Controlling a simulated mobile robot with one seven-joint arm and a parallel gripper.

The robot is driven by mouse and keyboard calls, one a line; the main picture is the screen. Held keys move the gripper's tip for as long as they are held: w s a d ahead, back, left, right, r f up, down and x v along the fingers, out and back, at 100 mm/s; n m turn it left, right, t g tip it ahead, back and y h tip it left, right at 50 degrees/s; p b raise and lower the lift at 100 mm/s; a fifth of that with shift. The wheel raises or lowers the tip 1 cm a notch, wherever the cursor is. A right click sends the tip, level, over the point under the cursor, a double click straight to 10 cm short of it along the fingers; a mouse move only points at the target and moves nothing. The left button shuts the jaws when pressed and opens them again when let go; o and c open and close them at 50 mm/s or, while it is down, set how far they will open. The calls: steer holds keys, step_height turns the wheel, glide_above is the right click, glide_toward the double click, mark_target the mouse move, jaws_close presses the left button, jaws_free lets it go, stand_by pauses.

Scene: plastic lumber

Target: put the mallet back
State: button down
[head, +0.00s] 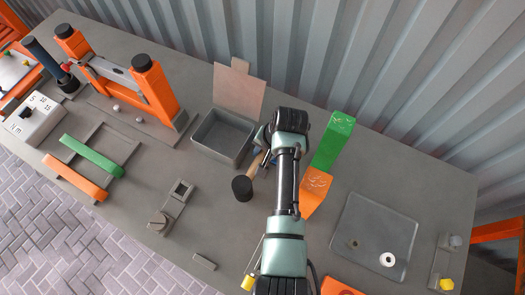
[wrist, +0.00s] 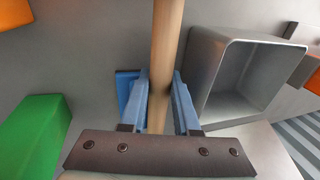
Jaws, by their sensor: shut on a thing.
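The mallet has a black cylindrical head (head: 242,188) and a pale wooden handle (head: 256,165). It is just left of my arm in the head view, near the middle of the table. My gripper (head: 264,157) is mostly hidden behind my arm there. In the wrist view the blue fingers of my gripper (wrist: 160,103) are on either side of the wooden handle (wrist: 166,45), shut on it. The mallet's head is outside the wrist view. I cannot tell whether the mallet touches the table.
A grey open bin (head: 205,148) stands beside the handle, also close right in the wrist view (wrist: 203,85). A tan board (head: 240,90) stands behind it. Green (head: 333,140) and orange (head: 315,190) pieces lie right of my arm. A grey tray (head: 375,215) is farther right.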

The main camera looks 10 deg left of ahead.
steer(key=c, duration=0.6)
jaws_free()
steer(key=shift+c, duration=0.2)
steer(key=v, duration=1.3)
steer(key=w+r+n+t, duration=0.1)
steer(key=w+r+t, duration=0.3)
steer(key=r, duration=0.6)
steer(key=w+r+n+t+h, duration=0.1)
steer(key=w+r+t, duration=0.35)
steer(key=r, duration=0.55)
steer(key=w+r+n+t, duration=0.1)
steer(key=w+r+t, duration=0.35)
steer(key=r, duration=0.55)
steer(key=s+r+t, duration=0.4)
steer(key=s+r, duration=0.2)
steer(key=r, duration=0.4)
steer(key=s+r+t+h, duration=0.1)
steer(key=s+r+t, duration=0.3)
steer(key=r, duration=0.6)
steer(key=s+d+r+n+t, duration=0.1)
steer(key=s+r+t, duration=0.3)
steer(key=s+r, duration=0.4)
step_height(320, 180, up, 2)
steer(key=shift+s+t+h, duration=0.3)
steer(key=shift+t+h, duration=0.1)
steer(key=shift+d, duration=0.15)
